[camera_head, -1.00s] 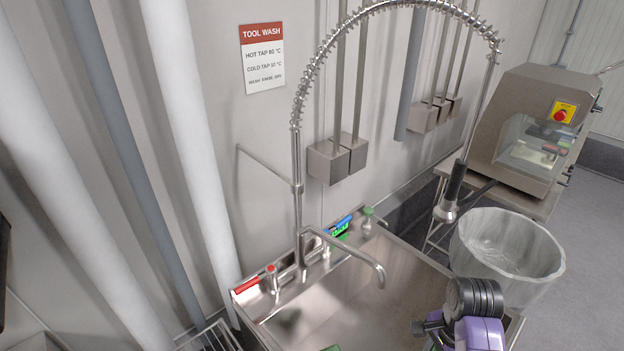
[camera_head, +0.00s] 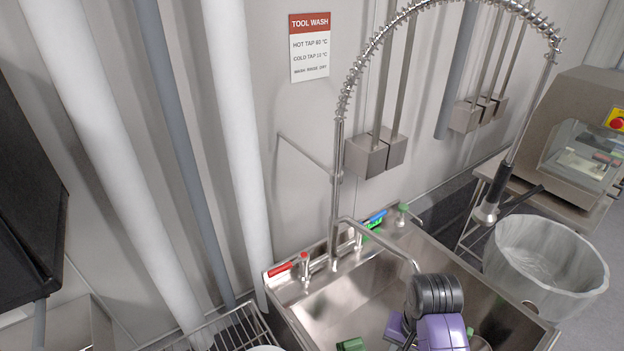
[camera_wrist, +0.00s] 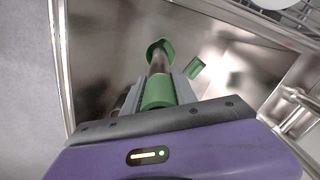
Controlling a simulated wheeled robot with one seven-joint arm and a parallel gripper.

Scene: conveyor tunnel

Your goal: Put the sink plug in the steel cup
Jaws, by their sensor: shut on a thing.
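My gripper (camera_wrist: 160,88) is shut on a green cylindrical grip (camera_wrist: 157,95) in the wrist view. A steel-coloured shaft (camera_wrist: 158,63) and a green rounded end (camera_wrist: 160,46) continue beyond the fingers. I cannot tell for sure whether this held piece is the sink plug. In the head view my gripper (camera_head: 440,330) is over the sink's front right, its fingers hidden behind the wrist. A short green piece (camera_wrist: 195,68) lies in the sink; it also shows in the head view (camera_head: 350,344). I cannot make out the steel cup with certainty.
A wire rack (camera_head: 235,325) is left, a lined bin (camera_head: 545,265) right.

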